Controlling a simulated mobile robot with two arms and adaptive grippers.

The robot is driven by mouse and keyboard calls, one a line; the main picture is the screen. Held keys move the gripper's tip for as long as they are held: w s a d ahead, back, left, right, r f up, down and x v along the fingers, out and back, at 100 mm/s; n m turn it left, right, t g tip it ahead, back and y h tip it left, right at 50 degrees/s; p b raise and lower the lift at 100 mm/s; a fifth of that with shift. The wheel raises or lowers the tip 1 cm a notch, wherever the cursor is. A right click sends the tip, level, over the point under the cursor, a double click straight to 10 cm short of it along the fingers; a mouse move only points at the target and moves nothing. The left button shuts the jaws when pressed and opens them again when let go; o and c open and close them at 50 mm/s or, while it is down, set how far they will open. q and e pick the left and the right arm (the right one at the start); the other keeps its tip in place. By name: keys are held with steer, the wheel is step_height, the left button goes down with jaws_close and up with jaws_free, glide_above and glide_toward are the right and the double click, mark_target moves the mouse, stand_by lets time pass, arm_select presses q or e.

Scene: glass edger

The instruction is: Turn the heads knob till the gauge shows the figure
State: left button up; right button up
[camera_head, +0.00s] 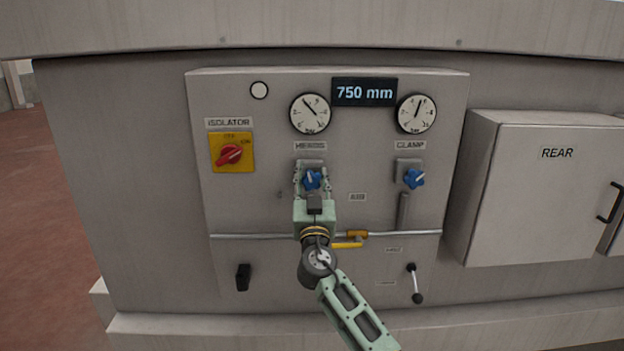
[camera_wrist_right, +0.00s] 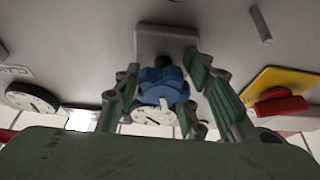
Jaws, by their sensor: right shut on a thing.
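The blue heads knob (camera_head: 311,180) sits under the HEADS label on the grey panel. My right gripper (camera_head: 311,176) reaches up to it from below, with a finger on each side, shut on the knob. In the right wrist view the blue knob (camera_wrist_right: 163,88) shows between the green fingers (camera_wrist_right: 165,98). The heads gauge (camera_head: 310,114) is a white dial above the knob; its needle points up and left. Its small figures are too blurred to read. A dark display (camera_head: 364,92) reads 750 mm. My left gripper is not in view.
The clamp gauge (camera_head: 416,114) and blue clamp knob (camera_head: 414,179) are to the right. A red isolator switch (camera_head: 231,154) on a yellow plate is at left. A REAR box (camera_head: 530,200) juts out at right.

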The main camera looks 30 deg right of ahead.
steer(key=shift+d+n, duration=0.1)
steer(key=shift+n, duration=0.5)
steer(key=shift+c, duration=0.4)
steer(key=shift+n+t+y, duration=0.3)
steer(key=shift+n+y, duration=0.4)
steer(key=shift+n, duration=0.3)
steer(key=shift+r+n+y, duration=0.2)
steer(key=shift+n+y, duration=0.4)
steer(key=shift+n, duration=0.6)
steer(key=n+y+p, duration=0.1)
steer(key=n+p, duration=0.1)
steer(key=n, duration=0.1)
steer(key=shift+r+y, duration=0.15)
steer(key=shift+y, duration=0.15)
steer(key=shift+n+y+p, duration=0.8)
steer(key=shift+n+p, duration=0.35)
steer(key=shift+n, duration=0.75)
steer(key=o, duration=1.1)
